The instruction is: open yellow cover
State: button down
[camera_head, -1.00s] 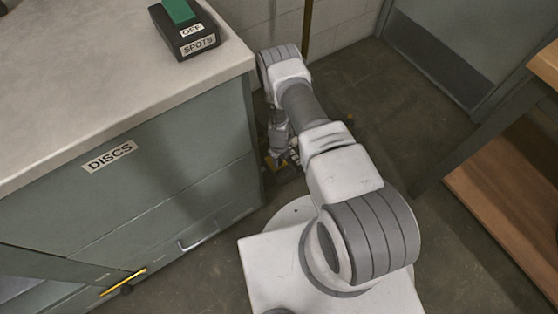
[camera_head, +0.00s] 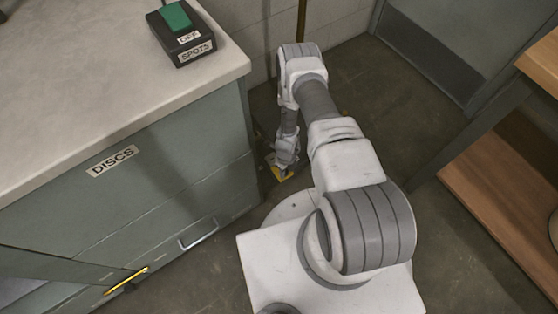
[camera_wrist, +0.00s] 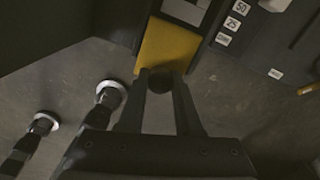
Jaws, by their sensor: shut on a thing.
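The yellow cover (camera_wrist: 168,48) is a flat yellow panel at the top middle of the wrist view, with a dark round knob (camera_wrist: 160,81) at its near end. My gripper (camera_wrist: 160,78) is shut on that knob, one finger on each side. In the head view a small patch of the yellow cover (camera_head: 284,174) shows low beside the cabinet's right side, just under my gripper (camera_head: 283,166). My arm hides much of what lies around it there.
A grey-green cabinet (camera_head: 150,170) labelled DISCS stands at left, with a switch box (camera_head: 182,35) on top. A wooden shelf (camera_head: 505,205) is at right. The wrist view shows a dark panel with number labels (camera_wrist: 232,23) and two dark posts with pale rims (camera_wrist: 110,93).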

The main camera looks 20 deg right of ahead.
jog(key=shift+s+d, duration=0.15)
jog(key=shift+s, duration=0.4)
jog(key=c, duration=0.6)
grip_release()
jog(key=shift+r, duration=0.1)
notch_tip(320, 180, up, 17)
jog(key=p, duration=0.6)
jog(key=shift+r, duration=0.1)
